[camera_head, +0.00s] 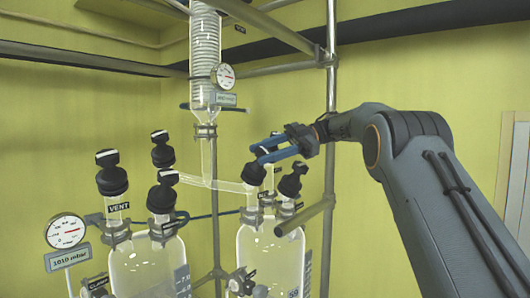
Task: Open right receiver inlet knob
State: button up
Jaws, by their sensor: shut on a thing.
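The right receiver (268,255) is a clear glass vessel at lower middle with black knobs on its top. The black knob (254,174) on its left neck, where the slanting glass tube (215,183) comes in, sits directly under my gripper (258,152). My gripper has blue fingers, reaches in from the right and is shut on the top of this knob. The fingers partly hide the knob's handle, so its exact turn is unclear. Another black knob (291,184) stands just to the right, below the fingers.
The left receiver (148,268) carries several black knobs, one on a neck marked VENT (118,208). A pressure gauge (66,231) stands at far left. A glass column (205,60) with a gauge (224,76) rises behind. A metal post (330,160) stands close by my gripper.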

dwell(0.6)
jog(key=o, duration=1.1)
jog(key=shift+c, duration=0.2)
